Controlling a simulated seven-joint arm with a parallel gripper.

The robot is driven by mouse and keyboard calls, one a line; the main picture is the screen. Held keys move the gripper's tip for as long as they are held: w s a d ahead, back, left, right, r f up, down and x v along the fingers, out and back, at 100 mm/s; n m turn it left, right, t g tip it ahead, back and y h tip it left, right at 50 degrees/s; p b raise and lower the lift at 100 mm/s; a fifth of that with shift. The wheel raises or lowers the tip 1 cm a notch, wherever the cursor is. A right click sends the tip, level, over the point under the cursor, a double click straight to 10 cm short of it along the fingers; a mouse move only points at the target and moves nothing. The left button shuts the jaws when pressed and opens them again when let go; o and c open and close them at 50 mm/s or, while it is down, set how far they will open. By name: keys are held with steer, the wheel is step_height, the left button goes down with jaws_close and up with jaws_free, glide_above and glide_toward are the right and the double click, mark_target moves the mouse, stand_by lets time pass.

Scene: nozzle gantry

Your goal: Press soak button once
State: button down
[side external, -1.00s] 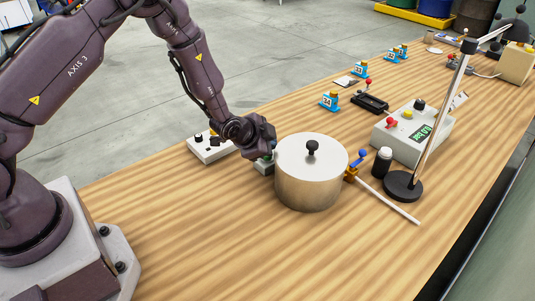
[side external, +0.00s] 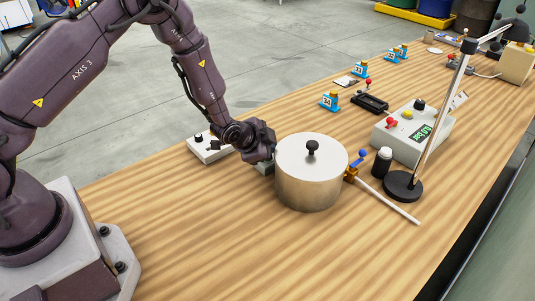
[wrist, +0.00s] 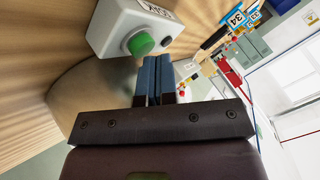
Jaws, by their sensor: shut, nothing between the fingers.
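The soak button (wrist: 141,43) is a round green button on a small light-grey box (wrist: 112,24) in the wrist view; part of a label shows on the box. My gripper (wrist: 153,60) is shut and empty. Its blue-grey fingertips lie just beside the button, toward the right in the wrist view; I cannot tell if they touch it. In the side view my gripper (side external: 270,152) is low behind the metal pot (side external: 305,180), which hides the fingertips.
The lidded metal pot with a black knob stands close to my gripper. A white switch box (side external: 208,147) lies behind it. A blue-handled valve on a rod, a black bottle (side external: 381,163) and a lamp stand (side external: 403,186) are to the right. The front table (side external: 210,235) is clear.

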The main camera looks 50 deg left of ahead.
steer(key=shift+f, duration=0.25)
stand_by(0.4)
steer(key=shift+r, duration=0.9)
steer(key=shift+r, duration=2.5)
